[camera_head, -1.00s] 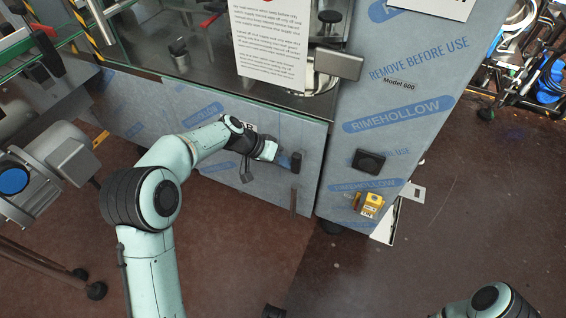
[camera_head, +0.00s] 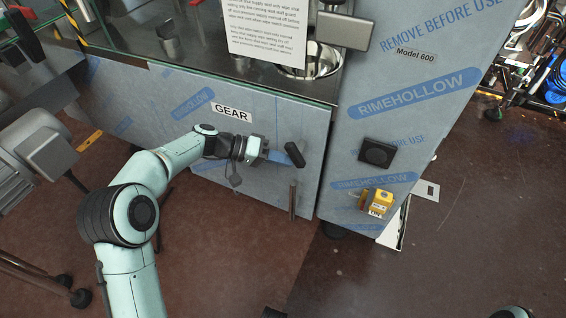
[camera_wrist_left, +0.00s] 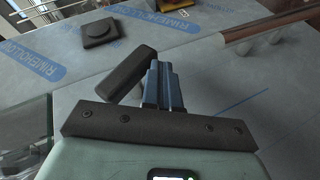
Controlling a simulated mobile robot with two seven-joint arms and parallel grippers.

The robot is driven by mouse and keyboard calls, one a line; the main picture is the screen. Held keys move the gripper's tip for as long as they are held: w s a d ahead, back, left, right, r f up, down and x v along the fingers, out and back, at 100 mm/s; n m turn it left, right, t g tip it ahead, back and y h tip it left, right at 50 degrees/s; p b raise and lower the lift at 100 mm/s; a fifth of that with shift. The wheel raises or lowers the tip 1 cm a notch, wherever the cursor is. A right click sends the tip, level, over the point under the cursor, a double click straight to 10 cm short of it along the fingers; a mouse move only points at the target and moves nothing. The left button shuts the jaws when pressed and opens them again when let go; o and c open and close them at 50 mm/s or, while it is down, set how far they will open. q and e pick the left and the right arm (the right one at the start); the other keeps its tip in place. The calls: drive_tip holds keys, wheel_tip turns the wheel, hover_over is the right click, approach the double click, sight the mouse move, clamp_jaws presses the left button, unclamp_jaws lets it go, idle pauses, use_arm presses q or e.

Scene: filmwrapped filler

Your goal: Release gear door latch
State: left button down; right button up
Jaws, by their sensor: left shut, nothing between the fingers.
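The gear door (camera_head: 258,179) is a grey film-wrapped panel with a "GEAR" label (camera_head: 232,112), and it sits closed. Its latch (camera_head: 295,154) is a short black handle near the right edge, tilted with its top end to the left. My left gripper (camera_head: 279,157) is shut and empty, with its fingers right beside the latch. In the left wrist view the blue-grey fingers (camera_wrist_left: 166,86) are together, close against the black latch (camera_wrist_left: 127,75); contact is hard to confirm. My right gripper is out of view.
A metal bar handle (camera_head: 293,201) stands upright on the door below the latch. A black knob block (camera_head: 377,152) and a yellow box (camera_head: 377,201) are on the panel at right. A grey motor unit (camera_head: 35,150) stands at left. The brown floor in front is mostly clear.

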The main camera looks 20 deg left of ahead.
sight(294, 182)
use_arm(q)
drive_tip(key=n+h+b, duration=0.1)
drive_tip(key=h, duration=0.1)
drive_tip(key=d+f+n+t+h+b, duration=0.1)
drive_tip(key=h, duration=0.1)
drive_tip(key=d+n+t+h, duration=0.1)
drive_tip(key=h, duration=0.2)
drive_tip(key=shift+d+f+b, duration=0.15)
drive_tip(key=shift+f+b, duration=0.05)
drive_tip(key=shift+b, duration=0.2)
drive_tip(key=shift+d+n+t+h, duration=0.25)
drive_tip(key=shift+n+t+h, duration=0.2)
drive_tip(key=shift+t+h, duration=0.15)
drive_tip(key=shift+d+n+t+h, duration=0.2)
drive_tip(key=shift+n+t+h, duration=0.3)
drive_tip(key=shift+t, duration=0.2)
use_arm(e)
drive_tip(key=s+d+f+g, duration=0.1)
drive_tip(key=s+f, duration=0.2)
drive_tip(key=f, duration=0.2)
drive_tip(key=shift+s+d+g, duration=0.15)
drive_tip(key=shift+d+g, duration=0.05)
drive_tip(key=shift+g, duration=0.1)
